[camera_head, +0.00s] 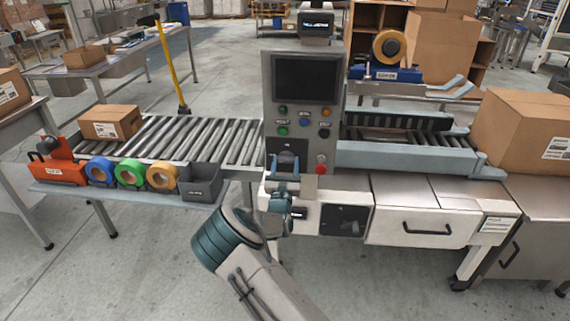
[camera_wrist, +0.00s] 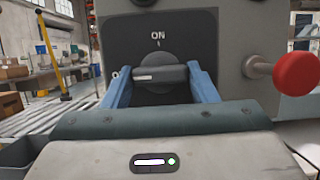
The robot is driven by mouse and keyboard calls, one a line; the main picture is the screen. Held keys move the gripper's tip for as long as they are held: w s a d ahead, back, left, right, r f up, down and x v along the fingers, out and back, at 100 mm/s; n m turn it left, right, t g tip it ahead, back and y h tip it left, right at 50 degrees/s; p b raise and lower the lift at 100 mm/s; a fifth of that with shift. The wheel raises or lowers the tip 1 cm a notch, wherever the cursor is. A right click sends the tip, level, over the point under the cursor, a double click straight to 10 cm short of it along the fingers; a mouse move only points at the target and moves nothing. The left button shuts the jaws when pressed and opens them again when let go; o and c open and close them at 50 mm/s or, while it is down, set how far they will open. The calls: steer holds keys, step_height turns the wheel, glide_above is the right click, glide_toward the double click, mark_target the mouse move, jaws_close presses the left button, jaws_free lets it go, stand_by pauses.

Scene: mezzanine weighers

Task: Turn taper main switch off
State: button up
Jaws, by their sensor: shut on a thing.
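The main switch (camera_wrist: 160,73) is a dark rotary knob on a black plate, with "ON" printed above it. In the wrist view its handle lies level, a white mark at its left end, so it is turned across from the ON mark. My gripper (camera_wrist: 160,84) has its blue fingers on both ends of the handle, shut on it. In the head view my gripper (camera_head: 286,170) is at the lower front of the grey control panel (camera_head: 334,115), partly hiding the switch plate (camera_head: 287,146).
A red mushroom button (camera_wrist: 296,73) sticks out just right of the switch; it also shows in the head view (camera_head: 321,166). Tape rolls (camera_head: 131,173) and a grey bin (camera_head: 202,182) stand left. A roller conveyor (camera_head: 200,140) with a box (camera_head: 111,122) runs behind them.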

stand_by(0.3)
steer(key=o, duration=1)
steer(key=b+v, duration=0.1)
steer(key=v, duration=1.3)
steer(key=shift+w, duration=0.1)
